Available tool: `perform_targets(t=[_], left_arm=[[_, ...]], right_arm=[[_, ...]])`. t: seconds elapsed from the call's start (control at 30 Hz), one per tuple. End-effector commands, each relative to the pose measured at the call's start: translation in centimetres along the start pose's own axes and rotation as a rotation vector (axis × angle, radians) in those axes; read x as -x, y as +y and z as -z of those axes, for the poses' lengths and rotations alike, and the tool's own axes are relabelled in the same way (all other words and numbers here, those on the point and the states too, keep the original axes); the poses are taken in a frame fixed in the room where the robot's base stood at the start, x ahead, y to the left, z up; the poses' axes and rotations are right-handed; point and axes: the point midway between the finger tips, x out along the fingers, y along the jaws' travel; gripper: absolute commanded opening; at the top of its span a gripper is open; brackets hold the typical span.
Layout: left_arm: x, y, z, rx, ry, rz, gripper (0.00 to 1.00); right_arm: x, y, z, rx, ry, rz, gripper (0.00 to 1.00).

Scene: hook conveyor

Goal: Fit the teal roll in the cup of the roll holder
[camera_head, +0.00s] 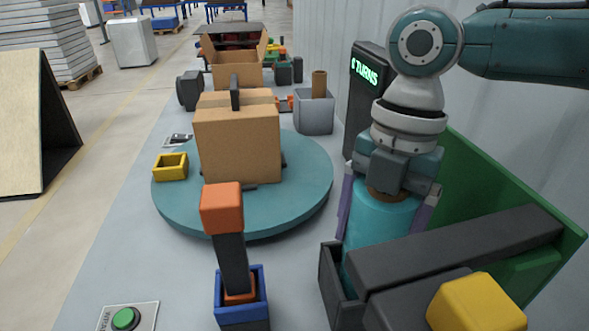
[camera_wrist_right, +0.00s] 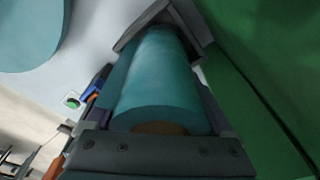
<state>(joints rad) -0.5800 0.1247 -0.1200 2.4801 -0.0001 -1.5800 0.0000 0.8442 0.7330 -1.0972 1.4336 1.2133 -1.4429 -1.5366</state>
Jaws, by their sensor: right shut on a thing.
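The teal roll (camera_head: 378,232) stands nearly upright below my right wrist, with a brown core at its upper end. My right gripper (camera_head: 383,225) is shut on the roll, one finger on each side. The roll also fills the middle of the right wrist view (camera_wrist_right: 158,75). Its lower end is at the dark grey cup (camera_head: 331,285) of the roll holder, which also shows in the right wrist view (camera_wrist_right: 190,22). The cup's near wall and a dark bar hide that end, so I cannot tell how deep it sits. My left gripper is not in view.
A dark bar (camera_head: 455,250) and a yellow block (camera_head: 476,305) lie right of the cup, before a green panel (camera_head: 500,195). A cardboard box (camera_head: 238,145) stands on a teal turntable (camera_head: 300,205). An orange-topped tool (camera_head: 222,208) stands in a blue holder (camera_head: 242,312).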

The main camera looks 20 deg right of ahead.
Motion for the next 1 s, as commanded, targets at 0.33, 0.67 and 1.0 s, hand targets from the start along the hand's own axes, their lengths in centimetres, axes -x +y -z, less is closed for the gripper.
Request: perform_targets(t=[0.33, 0.67, 1.0], left_arm=[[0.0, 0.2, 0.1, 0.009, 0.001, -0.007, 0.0], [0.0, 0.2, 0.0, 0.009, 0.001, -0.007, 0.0], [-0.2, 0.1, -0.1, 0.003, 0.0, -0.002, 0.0]], right_arm=[[0.0, 0.0, 0.0, 0.0, 0.0, 0.001, 1.0], [4.2, 0.1, -0.1, 0.0, -0.003, -0.005, 1.0], [9.6, 0.1, 0.0, 0.0, -0.001, -0.003, 1.0]])
